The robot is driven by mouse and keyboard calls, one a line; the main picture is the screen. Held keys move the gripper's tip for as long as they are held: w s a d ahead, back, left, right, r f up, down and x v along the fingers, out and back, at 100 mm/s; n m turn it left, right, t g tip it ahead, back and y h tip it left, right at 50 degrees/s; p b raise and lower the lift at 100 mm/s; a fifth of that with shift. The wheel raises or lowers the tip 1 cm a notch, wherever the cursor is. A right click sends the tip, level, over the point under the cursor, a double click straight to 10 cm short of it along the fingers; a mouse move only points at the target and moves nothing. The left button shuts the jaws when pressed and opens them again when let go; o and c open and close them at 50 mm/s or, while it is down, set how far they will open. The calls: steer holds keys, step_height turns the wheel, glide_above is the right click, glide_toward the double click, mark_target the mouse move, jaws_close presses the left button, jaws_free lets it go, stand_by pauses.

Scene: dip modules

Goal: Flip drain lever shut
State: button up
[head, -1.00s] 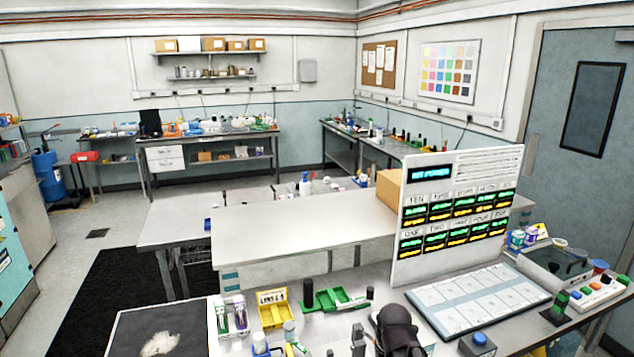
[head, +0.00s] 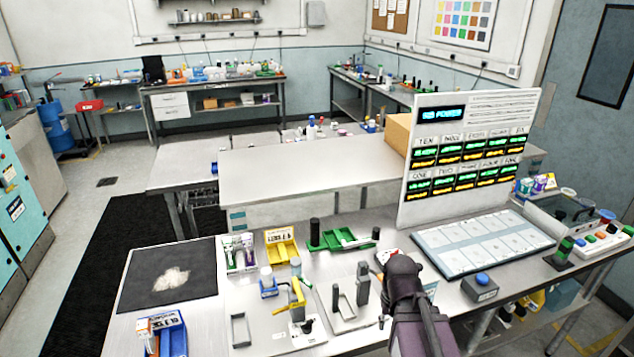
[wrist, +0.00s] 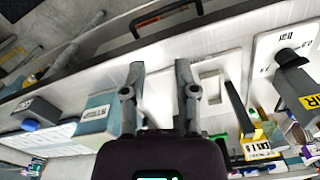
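I cannot single out the drain lever for certain. In the head view, a yellow lever-like part (head: 297,298) stands on a pale plate on the near bench, with a small black knob (head: 307,326) beside it. In the wrist view, a black knobbed part (wrist: 290,58) is at the right, and a dark upright bar (wrist: 238,108) stands nearer the middle. My gripper (wrist: 159,72) has its two fingers apart over the white bench surface, with nothing between them. In the head view my dark arm hides the gripper's tips.
A yellow tray (head: 282,246), a green tray (head: 345,238) and grey upright holders (head: 345,302) crowd the bench. A display panel (head: 465,155) stands behind.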

steer(key=w+a+r+n+p, duration=0.2)
steer(key=w+a, duration=0.3)
steer(key=w, duration=0.2)
steer(key=w+a+r+n+p, duration=0.2)
steer(key=w+a+n, duration=0.15)
steer(key=w, duration=0.25)
step_height(320, 180, up, 2)
steer(key=r+n+g+y+p, duration=0.1)
steer(key=n+p, duration=0.1)
steer(key=n, duration=0.2)
glide_above(307, 282)
steer(key=w+d, duration=0.2)
steer(key=shift+s+a+f, duration=0.15)
steer(key=shift+f, duration=0.1)
steer(key=shift+f, duration=0.2)
steer(key=f+b, duration=0.4)
steer(key=s+a+f+b, duration=0.1)
steer(key=f+b, duration=0.3)
steer(key=b, duration=0.1)
steer(key=f+b, duration=0.4)
steer(key=f, duration=0.1)
steer(key=shift+s+a+f, duration=0.1)
steer(key=shift+s+a, duration=0.1)
steer(key=shift+s, duration=0.1)
jaws_close()
